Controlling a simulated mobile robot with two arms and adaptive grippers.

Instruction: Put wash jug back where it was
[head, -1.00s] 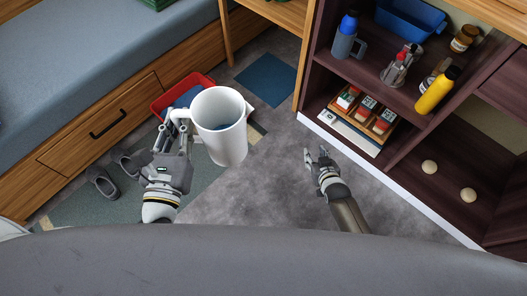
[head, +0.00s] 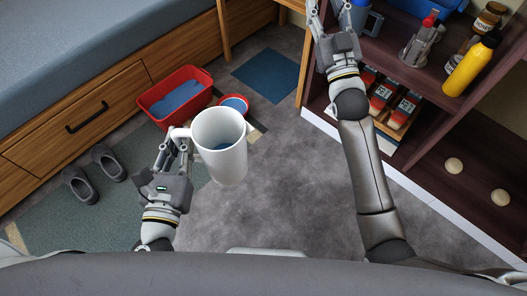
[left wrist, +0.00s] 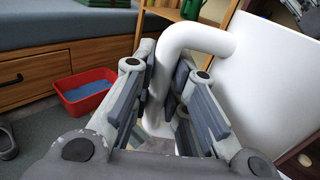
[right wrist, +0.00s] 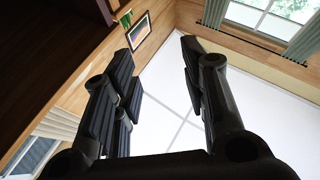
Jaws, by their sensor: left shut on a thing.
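The white wash jug (head: 232,165) is upright in the air in front of me, with something blue inside it. My left gripper (head: 180,140) is shut on its handle, at the jug's left side. In the left wrist view the handle (left wrist: 185,40) passes between the fingers, and the jug's white wall (left wrist: 275,85) fills the right side. My right gripper (head: 316,18) is raised at the left edge of the shelf unit, fingers pointing up. In the right wrist view its fingers (right wrist: 158,85) are apart, with nothing between them.
A red basin (head: 204,74) with blue contents and a small red bowl (head: 236,98) are on the floor beyond the jug. The dark shelf unit (head: 450,135) at right holds a yellow bottle (head: 472,64) and other items. Grey slippers (head: 80,185) lie left. The middle floor is clear.

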